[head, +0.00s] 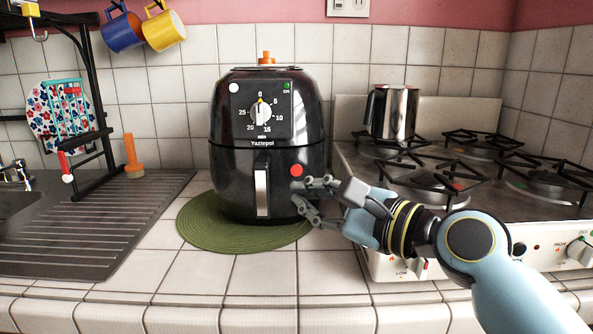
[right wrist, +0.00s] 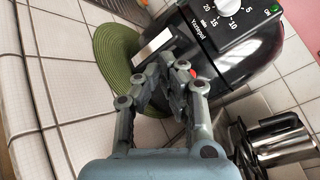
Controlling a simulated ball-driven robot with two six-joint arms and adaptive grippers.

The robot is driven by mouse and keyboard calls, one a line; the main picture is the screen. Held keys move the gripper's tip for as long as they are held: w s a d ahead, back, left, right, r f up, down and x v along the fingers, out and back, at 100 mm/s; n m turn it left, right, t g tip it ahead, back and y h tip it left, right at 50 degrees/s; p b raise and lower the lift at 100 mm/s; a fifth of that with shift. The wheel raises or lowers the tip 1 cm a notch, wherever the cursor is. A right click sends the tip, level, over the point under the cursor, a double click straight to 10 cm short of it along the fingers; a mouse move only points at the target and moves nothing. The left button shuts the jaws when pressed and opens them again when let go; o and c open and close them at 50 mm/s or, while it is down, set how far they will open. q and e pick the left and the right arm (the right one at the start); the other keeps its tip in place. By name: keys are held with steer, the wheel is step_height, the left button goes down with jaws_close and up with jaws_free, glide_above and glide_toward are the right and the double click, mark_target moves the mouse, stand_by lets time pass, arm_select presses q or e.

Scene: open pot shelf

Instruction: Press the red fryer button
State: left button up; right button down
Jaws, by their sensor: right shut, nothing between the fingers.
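The black air fryer (head: 268,125) stands on the counter, with a dial at its upper front and a silver handle below. The round red button (head: 296,170) is on its lower right front. My right gripper (head: 298,193) is shut and empty, its fingertips just below the button in the head view. I cannot tell whether they touch the fryer. In the right wrist view, the gripper (right wrist: 170,62) is in front of the fryer (right wrist: 262,52), and the red button (right wrist: 193,73) peeks out beside a finger, partly hidden. My left gripper is out of view.
A green round mat (head: 215,232) lies under the fryer. A gas stove (head: 455,195) with a metal pot (head: 393,112) is at the right. A dark drainboard (head: 110,215) is at the left. The tiled counter in front is clear.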

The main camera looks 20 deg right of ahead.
mark_target(296, 170)
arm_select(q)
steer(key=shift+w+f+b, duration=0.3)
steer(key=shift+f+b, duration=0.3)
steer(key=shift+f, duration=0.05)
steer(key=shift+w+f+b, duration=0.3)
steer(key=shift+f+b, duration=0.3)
arm_select(e)
steer(key=w+d, duration=0.1)
steer(key=w, duration=0.7)
steer(key=shift+w, duration=0.3)
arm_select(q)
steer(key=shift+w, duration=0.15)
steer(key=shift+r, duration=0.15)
arm_select(e)
steer(key=shift+w, duration=0.1)
steer(key=shift+w, duration=0.15)
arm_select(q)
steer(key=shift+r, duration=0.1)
arm_select(e)
steer(key=shift+w, duration=0.15)
